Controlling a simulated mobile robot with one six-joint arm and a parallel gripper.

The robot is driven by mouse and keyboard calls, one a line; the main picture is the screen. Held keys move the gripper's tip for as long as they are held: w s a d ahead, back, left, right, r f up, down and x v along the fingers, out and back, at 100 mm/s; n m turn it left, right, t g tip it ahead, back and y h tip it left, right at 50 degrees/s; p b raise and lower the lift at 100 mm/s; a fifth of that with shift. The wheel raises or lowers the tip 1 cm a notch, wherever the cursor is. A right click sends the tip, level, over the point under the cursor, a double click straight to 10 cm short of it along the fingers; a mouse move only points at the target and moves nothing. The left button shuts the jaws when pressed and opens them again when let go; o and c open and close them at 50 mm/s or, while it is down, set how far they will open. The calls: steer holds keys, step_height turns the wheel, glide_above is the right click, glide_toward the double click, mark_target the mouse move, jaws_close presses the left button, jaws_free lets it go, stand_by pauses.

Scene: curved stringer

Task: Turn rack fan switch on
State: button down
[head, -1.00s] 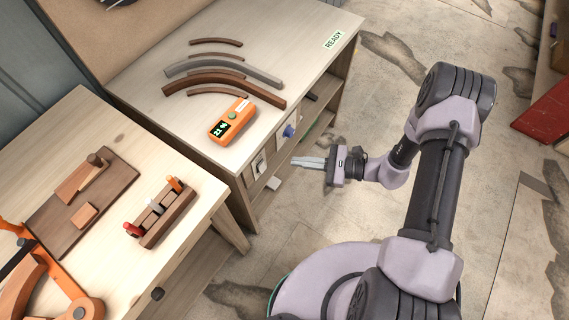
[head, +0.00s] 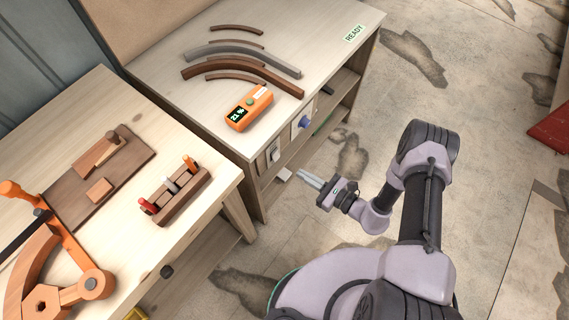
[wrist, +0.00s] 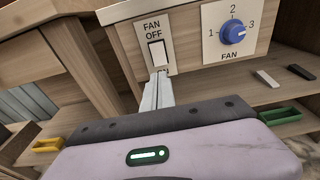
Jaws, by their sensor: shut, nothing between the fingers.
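The rack fan switch is a white rocker on a pale plate labelled "FAN OFF", on the front of the cabinet; the rocker (wrist: 158,54) shows in the wrist view just beyond my fingertips. In the head view the switch (head: 273,154) is seen at a slant on the cabinet front. My gripper (head: 305,176) is shut and empty, in front of and a little below the switch. In the wrist view its closed fingers (wrist: 157,88) point up at the rocker's lower end; I cannot tell whether they touch it.
A blue fan knob (wrist: 233,32) with marks 1, 2, 3 sits right of the switch. An orange meter (head: 249,108) and curved strips (head: 243,76) lie on the cabinet top. A workbench (head: 205,245) with tools stands at left. Open floor lies right of the cabinet.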

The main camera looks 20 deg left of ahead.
mark_target(277, 159)
steer(key=b+x, duration=0.2)
steer(key=x, duration=0.6)
steer(key=shift+w+a, duration=0.1)
steer(key=shift+a, duration=0.1)
